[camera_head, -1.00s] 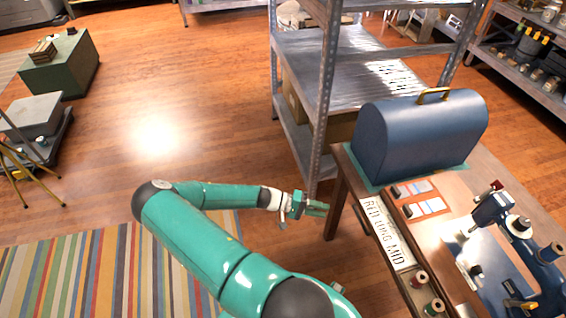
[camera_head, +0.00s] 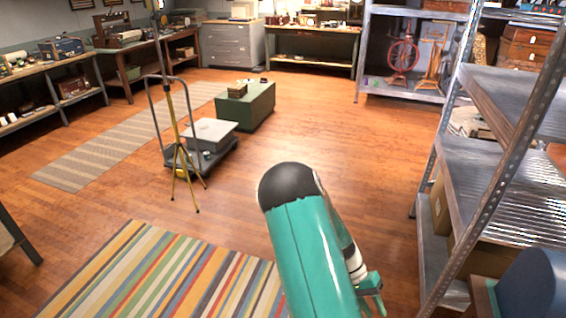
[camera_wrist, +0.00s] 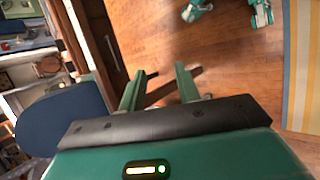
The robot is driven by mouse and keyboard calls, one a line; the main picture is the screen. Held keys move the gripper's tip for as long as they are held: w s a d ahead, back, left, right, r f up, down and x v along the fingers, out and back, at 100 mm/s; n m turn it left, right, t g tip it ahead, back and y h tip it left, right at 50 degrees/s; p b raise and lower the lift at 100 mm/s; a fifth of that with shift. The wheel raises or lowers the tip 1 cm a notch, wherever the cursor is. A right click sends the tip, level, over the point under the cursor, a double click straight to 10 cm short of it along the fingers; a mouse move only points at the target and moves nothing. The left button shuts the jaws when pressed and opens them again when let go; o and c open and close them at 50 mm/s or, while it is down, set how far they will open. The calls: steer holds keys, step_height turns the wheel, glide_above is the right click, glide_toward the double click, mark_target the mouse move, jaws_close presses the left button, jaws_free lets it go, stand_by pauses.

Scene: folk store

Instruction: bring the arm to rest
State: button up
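My teal arm is folded in the lower middle of the head view, its dark elbow raised and its forearm dropping behind the upper link. My gripper (camera_head: 372,290) shows only partly there, low and to the right of the arm, over the wooden floor. In the wrist view my gripper (camera_wrist: 160,72) has its two green fingers apart, with only floor between them. It holds nothing.
A metal shelf (camera_head: 482,195) stands close on the right. The blue domed case (camera_head: 540,285) is at the lower right, and it also shows in the wrist view (camera_wrist: 58,120). A platform cart (camera_head: 205,160), yellow tripod (camera_head: 180,160) and green chest (camera_head: 247,108) stand further back. The middle floor is clear.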

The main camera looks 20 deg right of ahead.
steer(key=w+a+r+n+t+y, duration=0.1)
steer(key=w+a+r+n+t, duration=0.2)
steer(key=a+r, duration=0.5)
steer(key=w+a+r+n+t+y, duration=0.1)
steer(key=w+a+r+t, duration=0.4)
steer(key=r, duration=0.5)
steer(key=s+a+r+n+t, duration=0.3)
steer(key=s+a+r, duration=0.1)
steer(key=a+r, duration=0.3)
steer(key=s+a+r+n+t, duration=0.3)
steer(key=s+a+r, duration=0.2)
steer(key=r, duration=0.6)
steer(key=shift+a+y, duration=0.4)
steer(key=shift+a, duration=0.45)
steer(key=shift+d, duration=0.2)
